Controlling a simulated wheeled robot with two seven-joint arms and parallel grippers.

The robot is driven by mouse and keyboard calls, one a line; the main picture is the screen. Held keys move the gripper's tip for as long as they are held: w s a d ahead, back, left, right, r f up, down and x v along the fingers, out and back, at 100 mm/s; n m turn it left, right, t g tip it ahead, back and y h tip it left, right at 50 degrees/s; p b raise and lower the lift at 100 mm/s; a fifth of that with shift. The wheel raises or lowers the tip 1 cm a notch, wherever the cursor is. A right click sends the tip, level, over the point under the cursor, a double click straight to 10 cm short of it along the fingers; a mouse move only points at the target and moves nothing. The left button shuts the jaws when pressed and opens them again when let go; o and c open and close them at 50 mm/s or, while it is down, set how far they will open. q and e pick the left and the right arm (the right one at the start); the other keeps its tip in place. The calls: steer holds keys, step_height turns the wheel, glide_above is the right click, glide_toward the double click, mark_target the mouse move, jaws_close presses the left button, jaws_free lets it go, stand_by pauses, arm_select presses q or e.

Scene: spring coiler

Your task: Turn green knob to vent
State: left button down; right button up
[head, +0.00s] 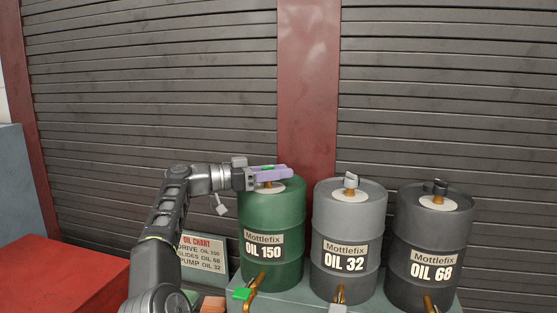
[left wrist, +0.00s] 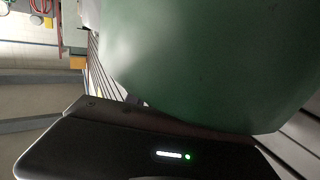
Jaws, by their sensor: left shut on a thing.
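The green OIL 150 drum (head: 272,220) stands at the left of a row of three drums. Its green knob (head: 268,167) sits on a brass stem above a pale disc on the lid. My left gripper (head: 272,173) reaches in level from the left, over the drum top. Its purple fingers are shut on the green knob and hide most of it. The knob's exact angle and any markings on the disc cannot be made out. The left wrist view shows the green drum (left wrist: 210,60) close up, with the fingers and knob out of sight. My right gripper is not in view.
A grey OIL 32 drum (head: 349,225) and a dark OIL 68 drum (head: 428,235) stand to the right, each with a top knob and a brass tap. A green-handled tap (head: 243,294) is on the green drum's front. An oil chart sign (head: 203,253) is at lower left.

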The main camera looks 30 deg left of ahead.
arm_select(q)
steer(key=shift+f, duration=0.35)
steer(key=c, duration=1.5)
jaws_free()
steer(key=o, duration=0.4)
steer(key=shift+r, duration=0.2)
steer(key=shift+o, duration=0.2)
steer(key=shift+s+a, duration=0.35)
steer(key=shift+s, duration=0.05)
steer(key=p+v, duration=0.1)
steer(key=v, duration=0.5)
steer(key=shift+a+r, duration=0.1)
steer(key=shift+s+a, duration=0.15)
steer(key=shift+s, duration=0.15)
